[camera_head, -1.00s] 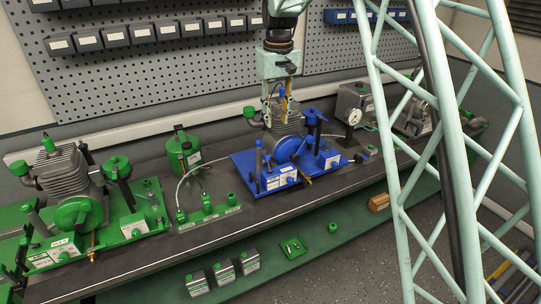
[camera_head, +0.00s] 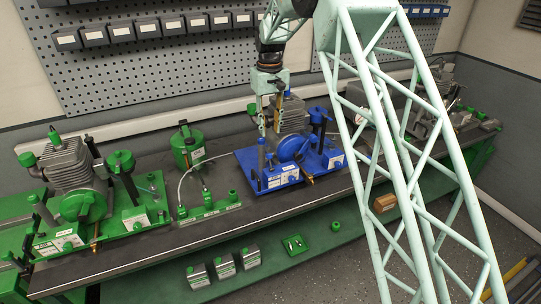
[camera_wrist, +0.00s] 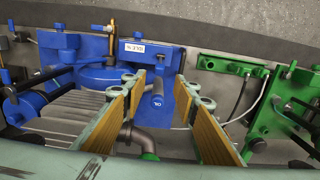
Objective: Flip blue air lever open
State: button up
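The blue engine stand (camera_head: 250,163) is on the bench in the middle of the head view, with a grey finned engine (camera_head: 293,120) on it. My gripper (camera_head: 269,130) points down at the stand's left side, above a dark upright post (camera_head: 262,155). In the wrist view my gripper (camera_wrist: 160,85) is open, with tan pads apart. Small blue levers (camera_wrist: 112,32) are along the stand's edge. I cannot tell for certain which part is the air lever.
A green engine stand (camera_head: 120,225) is at the left. A green can (camera_head: 186,148) and a green fitting strip (camera_head: 207,212) with a curved hose are left of the blue stand. My lattice arm hides part of the bench's right side. A pegboard with bins (camera_head: 160,60) is behind.

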aim_at(270, 155)
jog(key=shift+f, duration=0.1)
jog(key=shift+f, duration=6.8)
jog(key=shift+c, duration=0.6)
grip_shut()
